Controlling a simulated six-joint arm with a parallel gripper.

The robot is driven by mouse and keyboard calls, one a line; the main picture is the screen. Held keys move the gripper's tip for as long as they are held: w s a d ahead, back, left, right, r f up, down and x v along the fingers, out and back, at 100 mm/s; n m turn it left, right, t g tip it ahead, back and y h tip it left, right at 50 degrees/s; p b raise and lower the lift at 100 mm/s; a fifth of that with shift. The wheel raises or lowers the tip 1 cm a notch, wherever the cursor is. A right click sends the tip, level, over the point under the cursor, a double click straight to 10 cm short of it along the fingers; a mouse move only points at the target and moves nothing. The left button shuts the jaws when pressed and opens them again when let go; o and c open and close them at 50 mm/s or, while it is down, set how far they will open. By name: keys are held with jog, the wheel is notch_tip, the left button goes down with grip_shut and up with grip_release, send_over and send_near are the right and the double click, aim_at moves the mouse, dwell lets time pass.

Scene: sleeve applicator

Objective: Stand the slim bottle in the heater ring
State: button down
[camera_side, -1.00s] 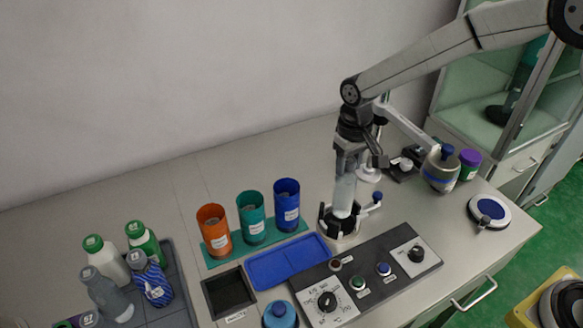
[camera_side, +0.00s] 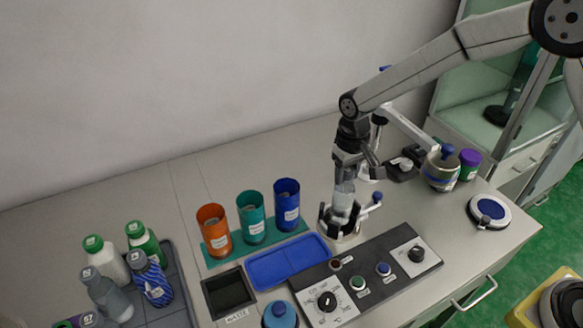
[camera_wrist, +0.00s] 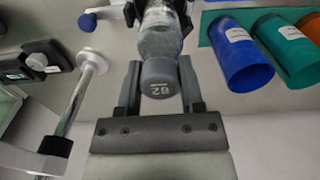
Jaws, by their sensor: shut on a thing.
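The slim bottle is clear with a grey cap. In the side view the slim bottle (camera_side: 344,197) looks upright, its lower part among the dark prongs of the heater ring (camera_side: 341,232). The prongs hide its base, so I cannot tell whether it rests on the bottom. My gripper (camera_side: 347,175) is above the ring, shut on the bottle near its top. In the wrist view the bottle (camera_wrist: 160,40) points away, its numbered cap between the two fingers of my gripper (camera_wrist: 159,82). Part of the ring's dark prongs shows at the top edge there.
Orange (camera_side: 214,232), teal (camera_side: 251,218) and blue (camera_side: 287,206) cups stand left of the ring. A blue tray (camera_side: 288,262) and a control panel (camera_side: 405,272) lie in front. A jointed stand with a round metal vessel (camera_side: 440,170) is close on the right.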

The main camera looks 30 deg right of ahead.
jog(key=shift+f, duration=0.9)
grip_release()
jog(key=shift+r, duration=0.2)
dwell(0.6)
jog(key=shift+r, duration=4.3)
